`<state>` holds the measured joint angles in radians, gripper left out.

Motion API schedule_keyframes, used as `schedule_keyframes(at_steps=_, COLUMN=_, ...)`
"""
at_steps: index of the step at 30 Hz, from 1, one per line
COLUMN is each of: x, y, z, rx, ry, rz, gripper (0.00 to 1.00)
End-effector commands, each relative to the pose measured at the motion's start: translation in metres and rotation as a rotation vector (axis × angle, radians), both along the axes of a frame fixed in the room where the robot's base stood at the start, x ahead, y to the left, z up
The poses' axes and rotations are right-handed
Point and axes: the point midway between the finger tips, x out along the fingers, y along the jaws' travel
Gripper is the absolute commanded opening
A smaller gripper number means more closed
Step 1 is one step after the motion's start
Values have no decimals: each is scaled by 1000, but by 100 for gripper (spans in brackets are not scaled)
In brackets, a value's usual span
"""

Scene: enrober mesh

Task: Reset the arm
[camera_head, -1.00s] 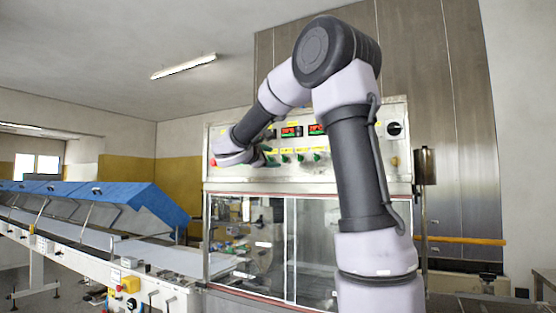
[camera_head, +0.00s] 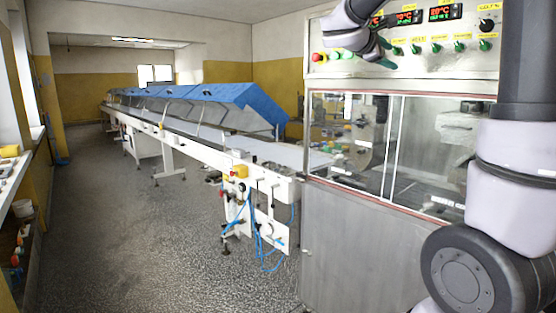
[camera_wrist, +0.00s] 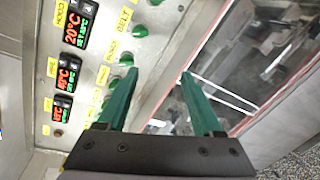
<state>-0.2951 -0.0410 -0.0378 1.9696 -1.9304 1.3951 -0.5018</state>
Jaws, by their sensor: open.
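My gripper (camera_wrist: 159,75) has two green fingers, spread apart with nothing between them in the wrist view. In the head view my gripper (camera_head: 384,54) is in front of the left part of the control panel (camera_head: 425,60), close to its row of green knobs. Whether it touches the panel cannot be told. My arm comes in from the right edge of the head view.
A glass-fronted cabinet (camera_head: 345,152) sits below the panel. A long conveyor (camera_head: 205,140) with blue covers (camera_head: 235,97) runs back to the left. A shelf (camera_head: 14,180) stands at the left edge. The speckled floor (camera_head: 130,235) between is clear.

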Motion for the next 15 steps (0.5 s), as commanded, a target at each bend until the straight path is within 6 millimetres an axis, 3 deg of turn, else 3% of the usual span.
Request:
schedule_keyframes(at_steps=3, x=-55, y=-20, z=-37, rx=280, ry=-16, rz=-86, gripper=68)
schedule_keyframes(at_steps=7, x=-115, y=-18, z=-82, rx=624, ry=-57, rz=-191, gripper=68)
schedule_keyframes(at_steps=11, x=-168, y=4, z=-121, rx=967, ry=-127, rz=-304, gripper=68)
schedule_keyframes(at_steps=15, x=-214, y=42, z=-149, rx=1332, ry=-227, rz=-429, gripper=68)
